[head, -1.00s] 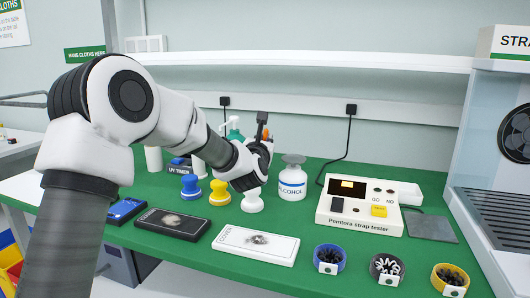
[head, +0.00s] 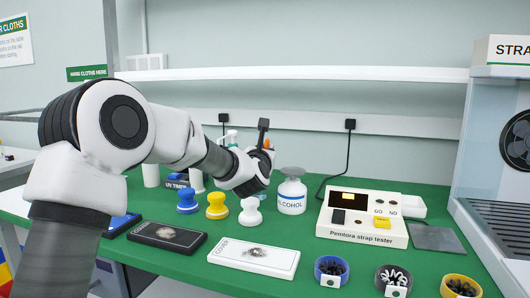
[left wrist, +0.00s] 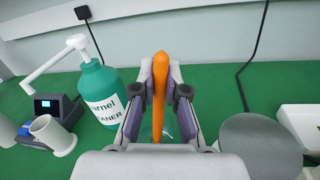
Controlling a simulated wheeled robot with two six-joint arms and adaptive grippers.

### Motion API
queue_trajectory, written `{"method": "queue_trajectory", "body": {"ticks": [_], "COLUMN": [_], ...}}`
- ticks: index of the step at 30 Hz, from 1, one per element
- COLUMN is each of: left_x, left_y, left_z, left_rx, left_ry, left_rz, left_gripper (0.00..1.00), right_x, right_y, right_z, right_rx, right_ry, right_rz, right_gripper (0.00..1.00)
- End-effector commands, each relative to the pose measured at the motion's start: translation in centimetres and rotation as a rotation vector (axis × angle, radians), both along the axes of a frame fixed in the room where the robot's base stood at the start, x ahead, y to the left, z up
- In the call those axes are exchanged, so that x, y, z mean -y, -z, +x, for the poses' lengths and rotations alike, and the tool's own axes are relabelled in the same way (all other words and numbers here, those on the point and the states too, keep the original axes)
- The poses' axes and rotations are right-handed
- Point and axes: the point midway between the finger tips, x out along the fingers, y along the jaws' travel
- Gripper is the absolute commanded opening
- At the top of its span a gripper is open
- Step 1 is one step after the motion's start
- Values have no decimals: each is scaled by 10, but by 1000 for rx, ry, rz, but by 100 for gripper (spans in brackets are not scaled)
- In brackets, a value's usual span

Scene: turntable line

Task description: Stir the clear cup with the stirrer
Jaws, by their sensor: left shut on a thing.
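The orange stirrer (left wrist: 160,85) stands between the fingers of my left gripper (left wrist: 161,75), which is shut on it. In the head view, a small bit of orange stirrer (head: 267,144) shows at my left gripper (head: 262,150), behind the white stamp and left of the alcohol bottle. The clear cup (left wrist: 168,132) shows faintly below and between the fingers in the left wrist view, mostly hidden by the gripper. I cannot tell whether the stirrer's lower end is inside the cup. My right gripper is in neither view.
A green cleaner bottle (left wrist: 101,92) stands left of the gripper, its nozzle pointing left. The alcohol bottle (head: 291,196) stands to the right. Blue, yellow and white stamps (head: 250,212) stand in front. A strap tester (head: 362,218) is further right. A shelf (head: 330,75) runs above.

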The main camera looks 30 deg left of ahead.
Motion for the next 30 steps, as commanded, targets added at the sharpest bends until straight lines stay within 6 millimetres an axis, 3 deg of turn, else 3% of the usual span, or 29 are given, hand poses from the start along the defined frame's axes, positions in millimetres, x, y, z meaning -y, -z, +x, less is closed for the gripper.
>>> {"method": "queue_trajectory", "body": {"ticks": [21,30], "left_x": [13,14], "left_y": [-71,-72], "left_z": [3,3], "left_rx": [1,1], "left_ry": [0,0], "left_rz": [2,0], "left_gripper": [0,0], "right_x": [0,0], "right_y": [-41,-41], "right_z": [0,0], "right_rx": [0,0], "right_ry": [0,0], "right_rz": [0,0], "right_gripper": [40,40]}}
